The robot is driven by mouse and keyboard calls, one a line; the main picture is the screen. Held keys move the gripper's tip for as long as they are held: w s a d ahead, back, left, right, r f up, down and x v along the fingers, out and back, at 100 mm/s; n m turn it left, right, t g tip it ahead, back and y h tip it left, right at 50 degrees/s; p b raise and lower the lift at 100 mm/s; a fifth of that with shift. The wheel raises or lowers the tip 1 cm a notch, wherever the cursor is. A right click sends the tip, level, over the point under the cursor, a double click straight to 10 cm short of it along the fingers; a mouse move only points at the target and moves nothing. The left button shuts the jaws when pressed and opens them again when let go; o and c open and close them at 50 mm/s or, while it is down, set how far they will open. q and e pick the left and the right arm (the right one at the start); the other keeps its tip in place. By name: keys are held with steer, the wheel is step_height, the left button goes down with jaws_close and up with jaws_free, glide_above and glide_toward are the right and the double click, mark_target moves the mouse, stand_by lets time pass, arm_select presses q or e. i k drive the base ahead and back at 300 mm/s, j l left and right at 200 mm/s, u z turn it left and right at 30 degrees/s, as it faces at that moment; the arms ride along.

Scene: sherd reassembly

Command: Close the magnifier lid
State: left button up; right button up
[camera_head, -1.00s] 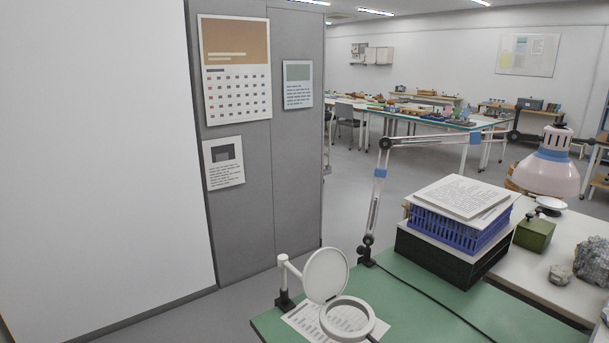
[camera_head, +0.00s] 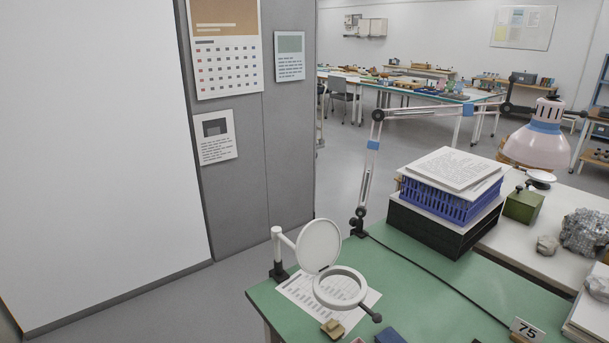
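The magnifier's round white lid (camera_head: 318,246) stands raised and tilted up at the back of the lens ring. The white magnifier ring (camera_head: 340,288) is held on a short white arm over a printed sheet on the green table. A dark knob on a short stem sticks out at the ring's front right. Neither of my grippers shows in the head view.
The green table (camera_head: 420,300) has a number 75 card (camera_head: 526,330) at its front right. Blue and black crates (camera_head: 447,202) with papers on top stand at the back, beside a pink lamp (camera_head: 538,145). A grey partition (camera_head: 258,180) stands at left.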

mark_target(318, 245)
steer(key=z, duration=0.45)
steer(key=j+z, duration=0.15)
steer(key=z, duration=0.35)
steer(key=i+j+z, duration=0.1)
steer(key=z, duration=0.35)
steer(key=j+z, duration=0.25)
steer(key=j, duration=0.2)
steer(key=j+z, duration=0.3)
steer(key=k+j+z, duration=0.1)
steer(key=j+z, duration=0.15)
steer(key=j, duration=0.3)
steer(key=k+j+z, duration=0.25)
steer(key=j, duration=0.15)
steer(key=j+z, duration=0.25)
steer(key=j, duration=0.15)
steer(key=k+j, duration=0.2)
steer(key=j, duration=0.2)
steer(key=k+j, duration=0.15)
steer(key=j, duration=0.25)
steer(key=k+j, duration=0.2)
steer(key=j, duration=0.2)
steer(key=k+j+z, duration=0.1)
steer(key=j, duration=0.3)
steer(key=k, duration=0.05)
